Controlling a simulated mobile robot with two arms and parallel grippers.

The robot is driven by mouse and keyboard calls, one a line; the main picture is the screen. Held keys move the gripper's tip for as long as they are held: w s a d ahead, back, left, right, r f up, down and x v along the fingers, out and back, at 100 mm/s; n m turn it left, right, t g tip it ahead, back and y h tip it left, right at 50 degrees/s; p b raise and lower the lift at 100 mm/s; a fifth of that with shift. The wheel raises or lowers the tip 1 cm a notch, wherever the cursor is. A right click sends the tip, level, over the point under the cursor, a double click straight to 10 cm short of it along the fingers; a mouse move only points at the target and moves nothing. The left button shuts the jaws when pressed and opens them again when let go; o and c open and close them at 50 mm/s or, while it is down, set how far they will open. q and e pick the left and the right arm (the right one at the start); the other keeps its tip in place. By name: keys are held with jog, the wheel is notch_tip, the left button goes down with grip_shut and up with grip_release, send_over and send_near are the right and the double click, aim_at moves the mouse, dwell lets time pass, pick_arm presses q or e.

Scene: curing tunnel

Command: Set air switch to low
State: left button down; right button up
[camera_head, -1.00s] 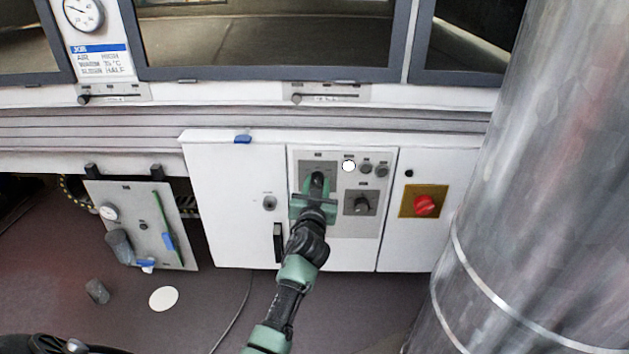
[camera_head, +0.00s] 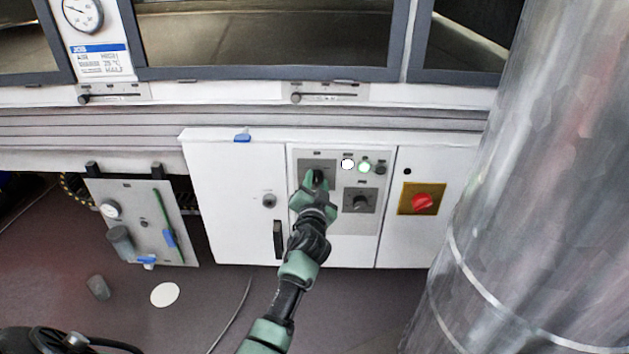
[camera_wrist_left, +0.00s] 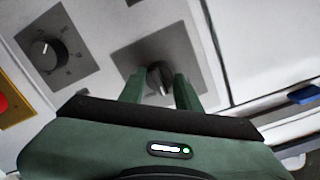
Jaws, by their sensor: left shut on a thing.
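The control panel (camera_head: 340,225) is a grey plate on the white cabinet, with two dark knobs. My left gripper (camera_head: 317,180) is shut on the upper-left knob (camera_wrist_left: 155,70), which sits on a dark grey square plate (camera_wrist_left: 185,55). In the head view the gripper hides most of this knob; in the left wrist view the knob shows between the two fingers. The second knob (camera_head: 360,203) stands free to the lower right and also shows in the left wrist view (camera_wrist_left: 44,53). The panel labels are too small to read, so I cannot tell which knob is air.
A white lamp (camera_head: 348,164) and a green lamp (camera_head: 364,167) glow on the panel. A red switch on a yellow plate (camera_head: 422,201) is to the right. A large metal cylinder (camera_head: 535,190) blocks the far right. A black door handle (camera_head: 278,240) is left of my arm.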

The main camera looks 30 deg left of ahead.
pick_arm(q)
jog(key=shift+a, duration=0.15)
jog(key=c, duration=1)
grip_release()
jog(key=shift+s, duration=0.15)
